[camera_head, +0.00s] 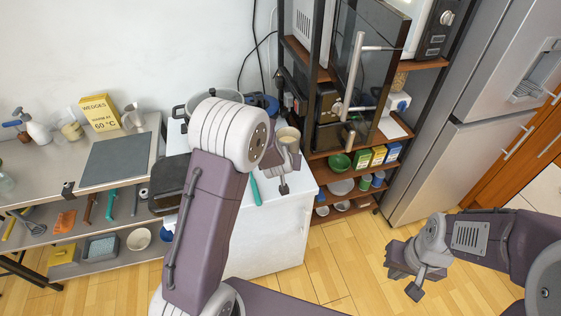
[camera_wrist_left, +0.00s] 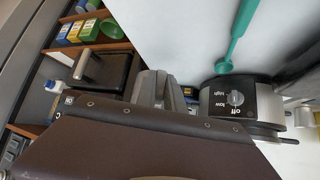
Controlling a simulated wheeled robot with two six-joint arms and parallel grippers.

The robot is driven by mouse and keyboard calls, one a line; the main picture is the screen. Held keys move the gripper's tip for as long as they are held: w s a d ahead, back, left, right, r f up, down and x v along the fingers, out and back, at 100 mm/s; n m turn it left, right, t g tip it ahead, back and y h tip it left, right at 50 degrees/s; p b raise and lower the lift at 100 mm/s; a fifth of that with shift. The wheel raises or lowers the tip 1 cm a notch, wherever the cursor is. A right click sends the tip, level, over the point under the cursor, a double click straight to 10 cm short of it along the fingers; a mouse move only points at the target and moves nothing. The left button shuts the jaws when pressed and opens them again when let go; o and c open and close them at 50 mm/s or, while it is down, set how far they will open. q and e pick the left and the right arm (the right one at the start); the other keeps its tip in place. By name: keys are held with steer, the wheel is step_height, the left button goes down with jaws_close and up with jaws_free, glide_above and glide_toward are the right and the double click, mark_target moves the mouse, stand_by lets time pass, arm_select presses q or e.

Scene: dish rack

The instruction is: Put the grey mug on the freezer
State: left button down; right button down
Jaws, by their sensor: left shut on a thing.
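My left gripper (camera_head: 284,165) is over the white freezer (camera_head: 281,218), partly hidden by my own arm. It is shut on what looks like the grey mug (camera_head: 288,134), whose pale round opening shows just beyond the fingers. In the left wrist view the gripper's grey fingers (camera_wrist_left: 163,88) show past its dark body, which hides the held thing. I cannot tell whether the mug touches the freezer top. My right gripper (camera_head: 405,280) is empty over the wooden floor, its fingers apart.
A metal pot (camera_head: 184,108) stands behind my left arm. A teal utensil (camera_head: 255,190) lies on the freezer. A slow cooker (camera_wrist_left: 238,100) stands close by in the wrist view. A shelf with a green bowl (camera_head: 340,162) is at the right, beside the steel fridge (camera_head: 437,165).

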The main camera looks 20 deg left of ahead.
arm_select(q)
steer(key=shift+w+f, duration=0.4)
steer(key=shift+f, duration=0.45)
steer(key=shift+w+a+f, duration=0.1)
steer(key=shift+w+f, duration=0.1)
steer(key=shift+s, duration=0.2)
step_height(320, 180, down, 5)
steer(key=b, duration=0.4)
steer(key=shift+f+b, duration=0.75)
steer(key=shift+f, duration=0.2)
